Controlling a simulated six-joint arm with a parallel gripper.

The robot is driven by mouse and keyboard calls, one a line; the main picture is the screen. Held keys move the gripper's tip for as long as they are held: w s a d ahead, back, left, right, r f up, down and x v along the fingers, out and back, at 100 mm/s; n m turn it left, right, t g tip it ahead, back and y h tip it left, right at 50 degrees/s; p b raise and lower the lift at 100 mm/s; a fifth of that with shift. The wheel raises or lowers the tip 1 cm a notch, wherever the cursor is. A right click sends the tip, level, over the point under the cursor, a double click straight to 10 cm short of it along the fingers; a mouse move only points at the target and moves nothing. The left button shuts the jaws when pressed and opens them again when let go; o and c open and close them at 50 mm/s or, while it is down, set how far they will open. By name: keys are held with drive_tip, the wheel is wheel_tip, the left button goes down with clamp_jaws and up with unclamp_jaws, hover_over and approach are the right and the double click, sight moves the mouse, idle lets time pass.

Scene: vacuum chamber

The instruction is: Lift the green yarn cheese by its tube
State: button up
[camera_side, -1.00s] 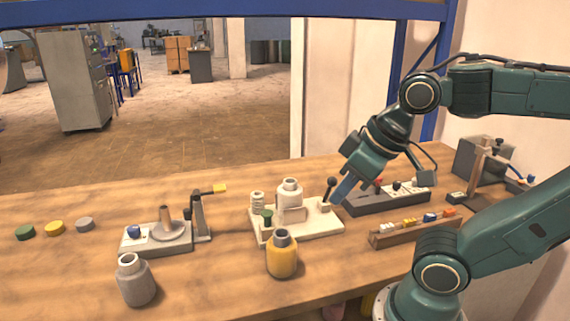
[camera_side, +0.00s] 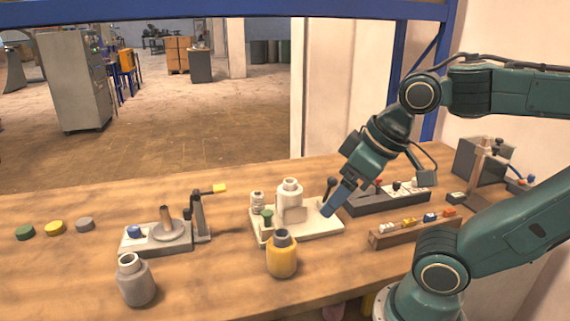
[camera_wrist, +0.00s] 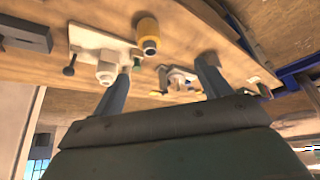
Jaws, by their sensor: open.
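No large green yarn cheese with a tube stands out. A small green cylinder (camera_side: 267,217) sits at the left of the white base plate (camera_side: 312,228); I cannot tell whether it is a yarn cheese. It shows as a green spot in the wrist view (camera_wrist: 137,61). Large bobbin-like bodies with narrower necks are yellow (camera_side: 282,262), grey (camera_side: 136,284) and white (camera_side: 290,205). My gripper (camera_side: 329,209) is open and appears empty, its fingers pointing down-left by the plate's right end. Both fingers show apart in the wrist view (camera_wrist: 163,78).
A black-knobbed lever (camera_side: 330,184) rises close to my gripper. A dark switch box (camera_side: 385,200) and a wooden rack of coloured pieces (camera_side: 412,231) lie to the right. A grey fixture with a post (camera_side: 198,212) and green, yellow and grey discs (camera_side: 55,228) are left.

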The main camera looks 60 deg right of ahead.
drive_tip(key=shift+o, duration=1.2)
drive_tip(key=m+g, duration=0.6)
drive_tip(key=m, duration=0.8)
hover_over(290, 193)
drive_tip(key=w+d, duration=0.2)
drive_tip(key=d, duration=0.1)
wheel_tip(290, 193, down, 6)
wheel_tip(290, 193, down, 8)
drive_tip(key=shift+s+a+n, duration=0.25)
drive_tip(key=shift+s+n, duration=0.05)
drive_tip(key=shift+f, duration=0.2)
